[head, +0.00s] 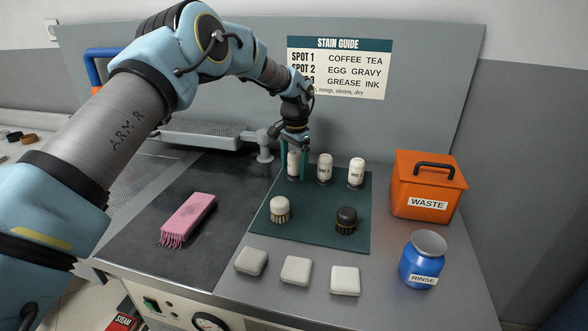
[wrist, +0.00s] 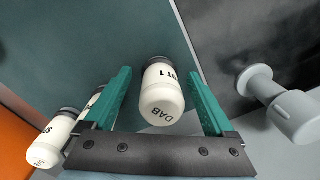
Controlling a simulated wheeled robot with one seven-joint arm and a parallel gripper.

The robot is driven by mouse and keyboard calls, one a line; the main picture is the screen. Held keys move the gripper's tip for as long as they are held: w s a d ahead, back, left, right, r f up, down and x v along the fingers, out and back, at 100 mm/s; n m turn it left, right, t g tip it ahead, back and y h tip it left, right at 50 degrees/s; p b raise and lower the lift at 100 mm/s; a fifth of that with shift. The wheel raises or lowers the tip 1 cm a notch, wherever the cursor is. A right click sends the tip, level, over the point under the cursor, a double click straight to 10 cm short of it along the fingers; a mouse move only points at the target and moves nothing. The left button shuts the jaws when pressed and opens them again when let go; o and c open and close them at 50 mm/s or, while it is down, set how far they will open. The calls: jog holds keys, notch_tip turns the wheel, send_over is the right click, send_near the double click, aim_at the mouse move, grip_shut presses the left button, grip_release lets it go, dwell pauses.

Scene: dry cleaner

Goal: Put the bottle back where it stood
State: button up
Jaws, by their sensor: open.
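Three white bottles stand in a row at the back of the green mat (head: 322,239). The leftmost bottle (head: 293,165) is upright, with a dark base. In the wrist view this bottle (wrist: 161,97) shows "OT 1" on its side and "DAB" on its cap. My gripper (head: 294,160) is open, with its teal fingers on either side of it. In the wrist view, gaps show between the bottle and both fingers of my gripper (wrist: 158,74). The middle bottle (head: 325,168) and right bottle (head: 356,172) stand beside it to the right.
A pale brush (head: 279,209) and a dark brush (head: 346,220) stand on the mat. Several white pads, such as this one (head: 296,271), lie in front. An orange waste bin (head: 428,190) and blue rinse jar (head: 421,262) stand right. A pink fringed cloth (head: 188,216) lies left. A metal fitting (wrist: 292,112) is near my gripper.

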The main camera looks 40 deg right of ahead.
jog(key=r+b, duration=0.1)
jog(key=r, duration=0.2)
jog(key=r+b, duration=0.1)
jog(key=r, duration=0.3)
jog(key=r+b, duration=0.1)
jog(key=r, duration=0.3)
jog(key=shift+s+r, duration=0.15)
jog(key=shift+s, duration=0.1)
jog(key=w+a+n, duration=0.3)
jog(key=w+a, duration=0.1)
jog(key=a, duration=0.6)
jog(key=w+a+n, duration=0.2)
jog(key=w+a, duration=0.2)
jog(key=a, duration=0.6)
jog(key=w+a+n, duration=0.3)
jog(key=w+a, duration=0.1)
jog(key=a, duration=0.6)
jog(key=s+a+f+n, duration=0.1)
jog(key=s+a+n, duration=0.2)
jog(key=a, duration=0.6)
jog(key=s+a+f+n, duration=0.1)
jog(key=s+a+n, duration=0.2)
jog(key=s+a, duration=0.3)
jog(key=s+a+f+n+t, duration=0.1)
jog(key=s+a, duration=0.4)
jog(key=a, duration=0.9)
jog(key=shift+f+n, duration=0.45)
jog(key=shift+n, duration=0.55)
